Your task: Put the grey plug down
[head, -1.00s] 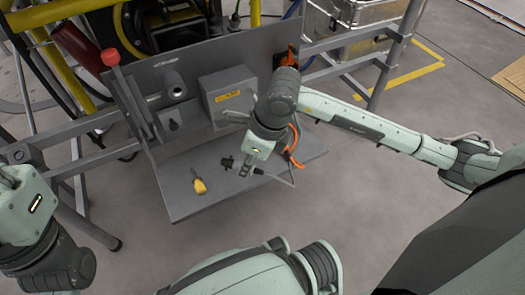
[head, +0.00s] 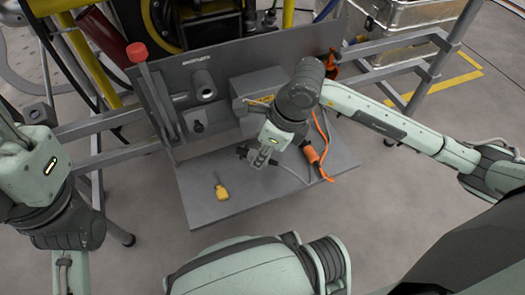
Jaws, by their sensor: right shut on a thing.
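My right gripper (head: 261,159) is low over the grey shelf (head: 205,213), right of its middle, and is shut on the grey plug (head: 243,151). The plug is a small dark piece showing at the left side of the fingers; the rest is hidden by them. A thin grey cable (head: 294,174) runs from the gripper to the right across the shelf. I cannot tell whether the plug touches the shelf. My left arm comes in at the left edge; its fingers do not show.
A yellow-handled screwdriver (head: 221,192) lies on the shelf left of the gripper. An orange connector (head: 311,155) with an orange cable is at the right. Behind stand a grey box (head: 246,88) and a red-knobbed lever (head: 137,52).

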